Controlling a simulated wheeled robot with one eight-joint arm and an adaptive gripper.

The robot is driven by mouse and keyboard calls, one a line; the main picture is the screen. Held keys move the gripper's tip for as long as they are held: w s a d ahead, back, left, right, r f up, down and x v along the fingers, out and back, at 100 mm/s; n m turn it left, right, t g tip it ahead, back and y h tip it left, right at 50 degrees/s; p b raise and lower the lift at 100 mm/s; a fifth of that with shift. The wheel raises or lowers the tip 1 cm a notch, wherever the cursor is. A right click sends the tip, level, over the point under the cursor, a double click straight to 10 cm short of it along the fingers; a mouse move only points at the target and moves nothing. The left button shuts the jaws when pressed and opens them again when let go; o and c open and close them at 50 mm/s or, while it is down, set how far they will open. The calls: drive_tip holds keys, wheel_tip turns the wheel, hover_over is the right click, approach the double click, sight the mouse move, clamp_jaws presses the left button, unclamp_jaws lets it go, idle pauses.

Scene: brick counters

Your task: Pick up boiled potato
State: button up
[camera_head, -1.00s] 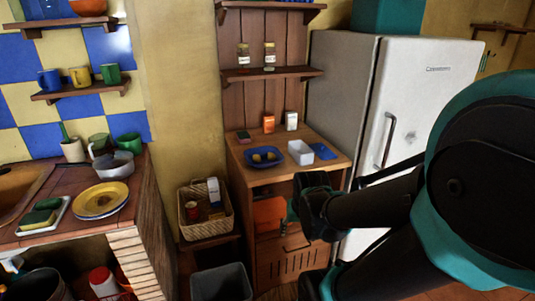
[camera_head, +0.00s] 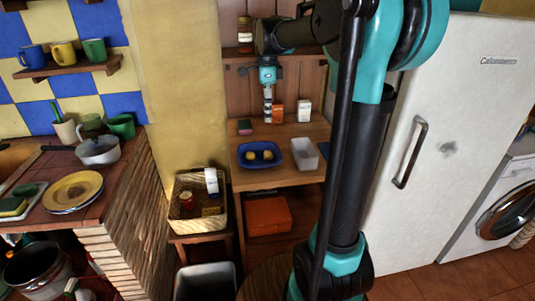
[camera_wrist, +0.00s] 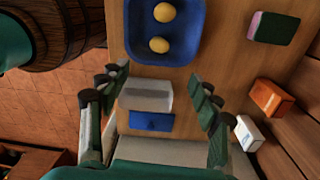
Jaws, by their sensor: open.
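Two yellowish boiled potatoes, one on the left (camera_head: 252,155) and one on the right (camera_head: 267,154), lie on a blue tray (camera_head: 241,163) on the wooden cabinet top. In the wrist view the potatoes (camera_wrist: 164,12) (camera_wrist: 159,45) sit at the top edge, apart from each other, on the blue tray (camera_wrist: 196,50). My gripper (camera_head: 268,108) hangs above the back of the cabinet top, pointing down. In the wrist view my gripper (camera_wrist: 160,82) is open and empty, and the potatoes lie beyond its fingertips.
A white container (camera_head: 304,153) stands right of the tray. A blue flat item (camera_wrist: 152,122) lies beside the container. An orange box (camera_head: 277,112), a white box (camera_head: 304,111) and a pink-green sponge (camera_head: 245,127) line the back. The fridge (camera_head: 440,130) is to the right.

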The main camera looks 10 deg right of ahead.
sight(268, 152)
drive_tip(key=f, duration=1.6)
drive_tip(key=shift+s+d+f, duration=0.1)
drive_tip(key=shift+s+f, duration=0.1)
drive_tip(key=shift+s, duration=0.1)
drive_tip(key=c, duration=1.2)
